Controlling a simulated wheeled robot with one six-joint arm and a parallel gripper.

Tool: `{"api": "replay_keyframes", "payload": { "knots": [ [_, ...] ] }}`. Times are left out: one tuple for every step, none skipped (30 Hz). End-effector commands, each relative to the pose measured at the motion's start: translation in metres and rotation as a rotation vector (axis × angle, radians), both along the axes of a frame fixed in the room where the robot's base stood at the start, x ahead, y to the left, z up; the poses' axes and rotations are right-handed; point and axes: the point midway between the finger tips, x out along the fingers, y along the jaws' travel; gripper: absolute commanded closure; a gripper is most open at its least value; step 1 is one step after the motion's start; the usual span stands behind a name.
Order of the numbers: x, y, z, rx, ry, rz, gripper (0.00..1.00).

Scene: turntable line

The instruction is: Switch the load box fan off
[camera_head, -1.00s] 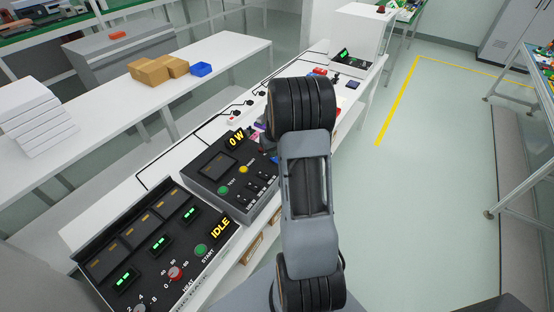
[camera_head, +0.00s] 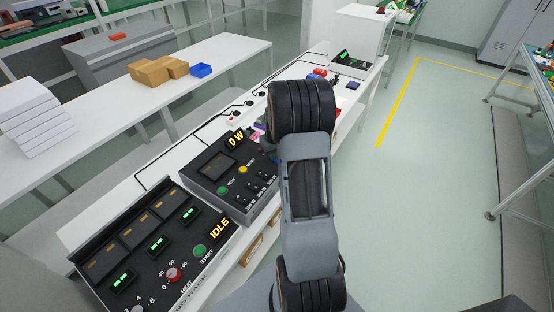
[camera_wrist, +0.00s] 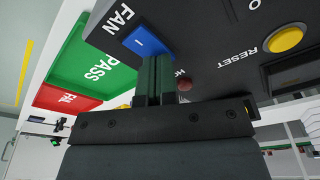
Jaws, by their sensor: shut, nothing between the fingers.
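The load box (camera_head: 212,190) stands on the white bench left of my arm in the head view, with a yellow "0 W" display and several black switches. In the wrist view, its dark panel (camera_wrist: 215,45) carries the blue fan switch (camera_wrist: 143,41), marked "I" beside the word FAN. My gripper (camera_wrist: 153,60) is shut and empty. Its fingertips overlap the lower edge of the blue switch in the picture; I cannot tell if they touch it. In the head view my gripper is hidden behind my arm.
In the wrist view, a yellow RESET button (camera_wrist: 285,39) and a small dark red round part (camera_wrist: 184,84) sit on the panel. A green PASS area (camera_wrist: 90,55) and a red FAIL area (camera_wrist: 65,98) lie beside it. A control panel reading IDLE (camera_head: 150,255) stands nearer.

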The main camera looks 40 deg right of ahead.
Motion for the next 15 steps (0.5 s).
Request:
{"api": "replay_keyframes", "payload": {
  "knots": [
    [-0.001,0.001,-0.002,0.002,0.005,0.000,1.00],
    [-0.001,0.001,-0.002,0.003,0.005,0.000,1.00],
    [-0.001,0.001,-0.001,0.003,0.005,0.000,1.00],
    [-0.001,0.001,0.000,0.003,0.005,0.000,1.00],
    [-0.001,0.001,0.001,0.003,0.005,0.000,1.00],
    [-0.001,0.001,0.003,0.003,0.005,0.000,1.00],
    [-0.001,0.001,0.005,0.002,0.005,0.000,1.00],
    [-0.001,0.001,0.007,0.002,0.005,0.000,1.00],
    [-0.001,0.001,0.010,0.002,0.004,0.000,1.00],
    [-0.001,0.001,0.013,0.002,0.004,0.000,1.00],
    [-0.001,0.001,0.015,0.002,0.004,0.000,1.00],
    [-0.001,0.001,0.019,0.002,0.004,0.000,1.00],
    [-0.001,0.001,0.021,0.002,0.004,0.000,1.00],
    [-0.001,0.001,0.024,0.002,0.004,0.000,1.00],
    [-0.001,0.001,0.028,0.002,0.004,0.000,1.00]
  ]
}}
